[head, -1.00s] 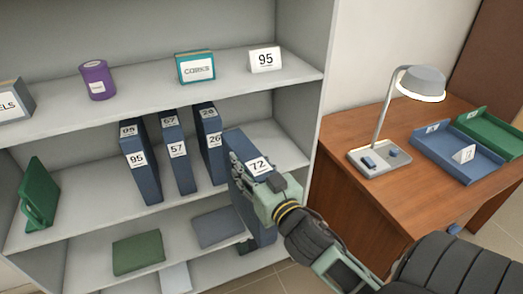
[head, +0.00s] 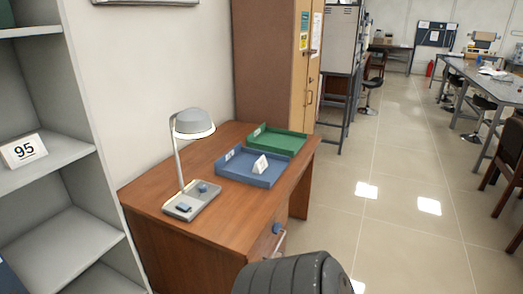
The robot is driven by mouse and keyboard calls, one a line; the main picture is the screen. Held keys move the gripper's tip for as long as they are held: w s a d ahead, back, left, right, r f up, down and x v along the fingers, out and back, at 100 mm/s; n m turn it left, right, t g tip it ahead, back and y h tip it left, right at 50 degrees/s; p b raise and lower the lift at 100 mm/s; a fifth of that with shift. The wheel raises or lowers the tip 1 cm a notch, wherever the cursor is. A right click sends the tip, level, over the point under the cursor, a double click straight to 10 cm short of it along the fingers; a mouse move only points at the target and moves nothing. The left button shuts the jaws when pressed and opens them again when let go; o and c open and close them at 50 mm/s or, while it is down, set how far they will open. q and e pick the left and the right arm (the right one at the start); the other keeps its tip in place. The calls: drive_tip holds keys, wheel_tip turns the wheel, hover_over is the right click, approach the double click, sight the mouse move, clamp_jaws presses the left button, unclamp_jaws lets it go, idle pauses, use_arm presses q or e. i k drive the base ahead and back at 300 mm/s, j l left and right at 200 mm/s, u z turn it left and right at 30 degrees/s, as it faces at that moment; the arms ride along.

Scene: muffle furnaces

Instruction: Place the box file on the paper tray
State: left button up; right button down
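The box file is out of view now. Part of my arm shows at the bottom edge, in front of the desk, but no gripper is in view.
The wooden desk (head: 160,191) also holds a lamp (head: 192,125) on a grey base. The shelf unit (head: 75,260) with a "95" card (head: 23,150) stands at the left. A tall cabinet (head: 265,60) is behind the desk. Open tiled floor (head: 400,215) lies to the right.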

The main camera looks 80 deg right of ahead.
sight(279, 142)
drive_tip(key=l+z, duration=0.15)
drive_tip(key=l, duration=0.55)
drive_tip(key=k+l+z, duration=0.15)
drive_tip(key=l, duration=0.55)
drive_tip(key=l+z, duration=0.15)
drive_tip(key=l, duration=0.55)
drive_tip(key=i+l+z, duration=0.1)
drive_tip(key=l, duration=0.6)
drive_tip(key=l+z, duration=0.15)
drive_tip(key=l, duration=0.55)
drive_tip(key=i+l+z, duration=0.15)
drive_tip(key=l, duration=0.55)
drive_tip(key=i+l+z, duration=0.2)
drive_tip(key=i+l, duration=0.25)
drive_tip(key=l, duration=0.15)
drive_tip(key=i+j, duration=0.15)
